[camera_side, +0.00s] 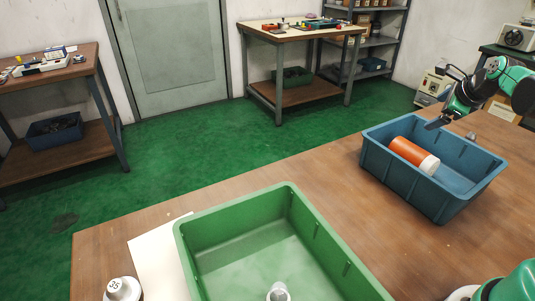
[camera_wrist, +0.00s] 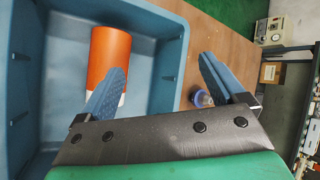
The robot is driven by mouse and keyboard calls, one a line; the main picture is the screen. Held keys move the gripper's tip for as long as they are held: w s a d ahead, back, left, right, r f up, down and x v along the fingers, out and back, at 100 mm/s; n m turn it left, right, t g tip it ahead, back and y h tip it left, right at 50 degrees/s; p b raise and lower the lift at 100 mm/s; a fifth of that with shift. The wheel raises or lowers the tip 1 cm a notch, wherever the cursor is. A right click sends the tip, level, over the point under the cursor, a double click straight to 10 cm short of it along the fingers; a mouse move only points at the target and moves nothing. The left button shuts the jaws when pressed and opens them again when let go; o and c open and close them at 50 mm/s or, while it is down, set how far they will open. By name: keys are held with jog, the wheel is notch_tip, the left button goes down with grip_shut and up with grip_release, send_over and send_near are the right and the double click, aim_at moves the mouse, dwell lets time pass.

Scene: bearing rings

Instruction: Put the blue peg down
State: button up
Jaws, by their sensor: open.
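My gripper (camera_wrist: 163,68) is open, with two blue ridged fingers and nothing between them. In the wrist view its left finger is over the blue bin and its right finger is over the table outside the bin wall. In the side view my gripper (camera_side: 440,118) is above the bin's far edge. A small blue and grey object (camera_wrist: 203,99), possibly the blue peg, is on the table beside the bin, partly hidden by the right finger. A small grey object (camera_side: 471,136) shows behind the bin's rim in the side view; I cannot tell whether it is the same one.
The blue bin (camera_side: 405,183) holds an orange cylinder with a white end (camera_side: 412,154), lying down. A green bin (camera_side: 190,255) at the front holds a grey ring-like part (camera_side: 278,292). A white numbered part (camera_side: 122,289) stands front left. The wooden table between the bins is clear.

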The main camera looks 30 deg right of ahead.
jog(key=a+n, duration=0.3)
jog(key=a, duration=0.1)
jog(key=a+r+n+y, duration=0.1)
jog(key=a+n, duration=0.7)
jog(key=shift+w+r+y, duration=0.25)
jog(key=shift+w+y, duration=0.1)
jog(key=shift+y, duration=0.05)
jog(key=s+a+n+y, duration=0.1)
jog(key=s+a+n, duration=0.1)
jog(key=a+n, duration=0.4)
jog(key=s+a+f+n+y, duration=0.1)
jog(key=s+a+n, duration=0.2)
jog(key=a+n, duration=0.4)
jog(key=n, duration=0.6)
jog(key=shift+s+a+f, duration=0.15)
jog(key=shift+a+f, duration=0.05)
